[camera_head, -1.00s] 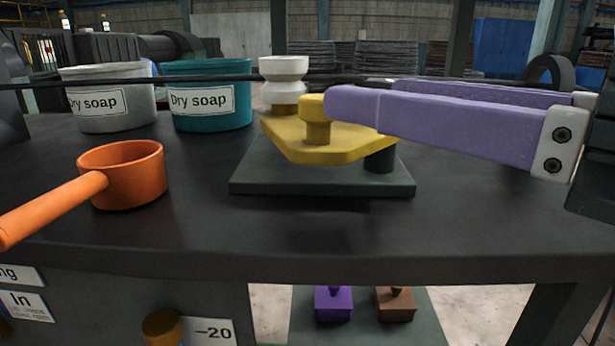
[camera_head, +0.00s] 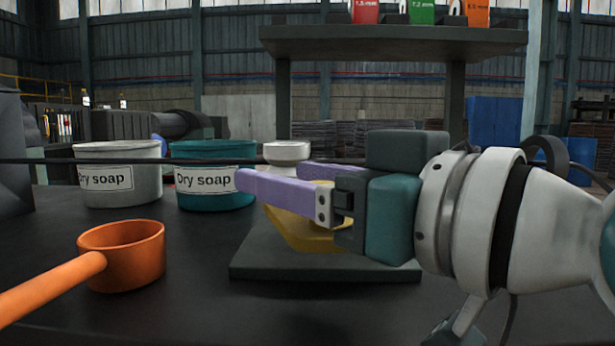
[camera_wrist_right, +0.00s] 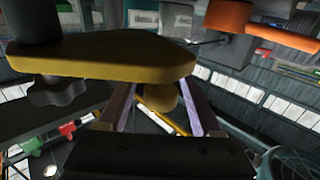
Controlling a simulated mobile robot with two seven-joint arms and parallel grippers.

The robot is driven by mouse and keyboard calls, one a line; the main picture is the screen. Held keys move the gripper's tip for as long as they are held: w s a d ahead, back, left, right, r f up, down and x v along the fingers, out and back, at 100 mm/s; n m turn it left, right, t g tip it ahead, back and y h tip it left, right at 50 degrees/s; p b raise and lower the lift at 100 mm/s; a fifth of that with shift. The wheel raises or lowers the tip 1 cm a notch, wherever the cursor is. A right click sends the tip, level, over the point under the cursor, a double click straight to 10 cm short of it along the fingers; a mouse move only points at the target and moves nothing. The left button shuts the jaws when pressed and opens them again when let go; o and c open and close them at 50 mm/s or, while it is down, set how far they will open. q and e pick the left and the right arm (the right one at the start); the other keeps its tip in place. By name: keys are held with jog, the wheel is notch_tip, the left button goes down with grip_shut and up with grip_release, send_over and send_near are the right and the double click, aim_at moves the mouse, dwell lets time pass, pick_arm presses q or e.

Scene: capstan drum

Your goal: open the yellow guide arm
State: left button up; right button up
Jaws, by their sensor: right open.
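The yellow guide arm (camera_head: 290,228) sits on a dark square base plate (camera_head: 325,270) on the table. Its white roller (camera_head: 287,152) shows above my fingers, at its far left end. My right gripper (camera_head: 272,176) comes in from the right, its purple fingers open, and hides much of the arm and its knob. In the right wrist view the arm's yellow plate (camera_wrist_right: 100,57) lies across the top left. A round yellow knob (camera_wrist_right: 158,97) appears between the two open fingers (camera_wrist_right: 160,86); I cannot tell whether they touch it. My left gripper is not in view.
An orange scoop (camera_head: 122,258) stands at the front left. A white bucket (camera_head: 115,190) and a teal bucket (camera_head: 213,190), labelled dry soap, stand behind it. A dark cable (camera_head: 60,160) runs across towards the roller. A shelf (camera_head: 390,42) is at the back.

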jog(key=shift+c, duration=0.3)
grip_shut()
dwell(1.1)
